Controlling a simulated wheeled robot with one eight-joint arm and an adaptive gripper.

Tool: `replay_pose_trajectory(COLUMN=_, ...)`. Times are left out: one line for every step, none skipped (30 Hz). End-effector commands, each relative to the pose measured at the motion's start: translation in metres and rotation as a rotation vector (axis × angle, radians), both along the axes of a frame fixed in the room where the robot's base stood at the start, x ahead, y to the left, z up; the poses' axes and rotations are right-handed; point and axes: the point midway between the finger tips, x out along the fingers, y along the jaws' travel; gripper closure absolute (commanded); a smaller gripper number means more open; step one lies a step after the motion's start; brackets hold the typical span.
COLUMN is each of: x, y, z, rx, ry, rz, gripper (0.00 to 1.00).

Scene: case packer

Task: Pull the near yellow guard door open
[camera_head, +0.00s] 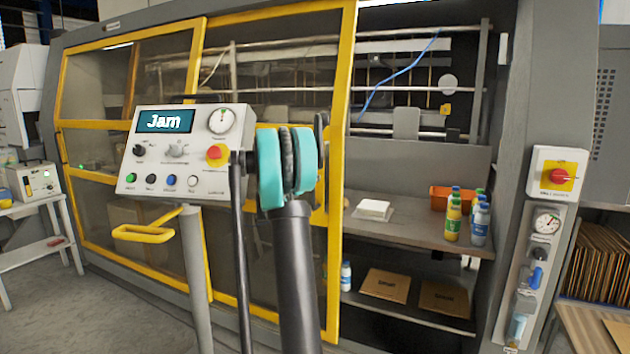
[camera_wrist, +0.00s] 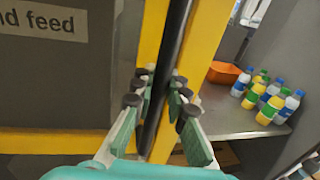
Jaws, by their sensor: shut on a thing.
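The near yellow guard door (camera_head: 338,165) is a clear panel in a yellow frame, in the middle of the head view. The cabinet to its right is uncovered, with shelves in plain sight. In the wrist view the door's yellow frame (camera_wrist: 205,40) carries a black vertical bar handle (camera_wrist: 172,45). My gripper (camera_wrist: 160,88) is shut on this handle, with a finger pad on each side. In the head view my teal and dark arm hides the gripper and most of the handle.
A control panel (camera_head: 180,152) reading "Jam" stands on a post in front of the doors, close to my arm. Bottles (camera_head: 453,216) and an orange bin (camera_head: 440,197) stand on the shelf (camera_head: 400,228). A red stop button (camera_head: 557,176) is on the right post.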

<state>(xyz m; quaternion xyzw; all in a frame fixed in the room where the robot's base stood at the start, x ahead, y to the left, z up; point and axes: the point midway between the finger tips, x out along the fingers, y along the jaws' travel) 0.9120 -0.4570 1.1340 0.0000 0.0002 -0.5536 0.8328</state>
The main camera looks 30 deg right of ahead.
Motion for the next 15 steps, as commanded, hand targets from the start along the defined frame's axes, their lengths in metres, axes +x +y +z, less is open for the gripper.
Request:
replay_pose_trajectory(x=0.0006, y=0.0001, z=0.0004, rx=-0.001, ry=0.000, rz=0.001, gripper=1.00)
replay_pose_trajectory(x=0.0006, y=0.0000, z=0.0004, rx=-0.001, ry=0.000, rz=0.001, gripper=1.00)
replay_pose_trajectory(x=0.0006, y=0.0000, z=0.0004, rx=-0.001, ry=0.000, rz=0.002, gripper=1.00)
replay_pose_trajectory(x=0.0005, y=0.0000, z=0.0004, rx=-0.001, ry=0.000, rz=0.002, gripper=0.84)
replay_pose_trajectory(x=0.0005, y=0.0000, z=0.0004, rx=-0.001, ry=0.000, rz=0.001, gripper=0.81)
replay_pose_trajectory(x=0.0004, y=0.0000, z=0.0004, rx=-0.001, ry=0.000, rz=0.001, gripper=0.76)
replay_pose_trajectory(x=0.0004, y=0.0000, z=0.0004, rx=-0.001, ry=0.000, rz=0.001, gripper=0.72)
replay_pose_trajectory(x=0.0004, y=-0.0001, z=0.0003, rx=-0.001, ry=0.000, rz=0.001, gripper=0.68)
replay_pose_trajectory(x=0.0003, y=-0.0001, z=0.0003, rx=0.000, ry=0.000, rz=0.001, gripper=0.65)
replay_pose_trajectory(x=0.0002, y=0.0000, z=0.0003, rx=0.000, ry=0.000, rz=0.001, gripper=0.65)
replay_pose_trajectory(x=0.0003, y=-0.0001, z=0.0003, rx=0.000, ry=0.000, rz=0.001, gripper=0.65)
replay_pose_trajectory(x=0.0002, y=-0.0001, z=0.0003, rx=0.000, ry=0.000, rz=0.001, gripper=0.65)
replay_pose_trajectory(x=0.0001, y=-0.0001, z=0.0002, rx=0.000, ry=0.000, rz=0.001, gripper=0.65)
replay_pose_trajectory(x=0.0000, y=-0.0001, z=0.0002, rx=0.000, ry=0.000, rz=0.001, gripper=0.65)
replay_pose_trajectory(x=0.0000, y=-0.0001, z=0.0002, rx=0.000, ry=0.000, rz=0.001, gripper=0.65)
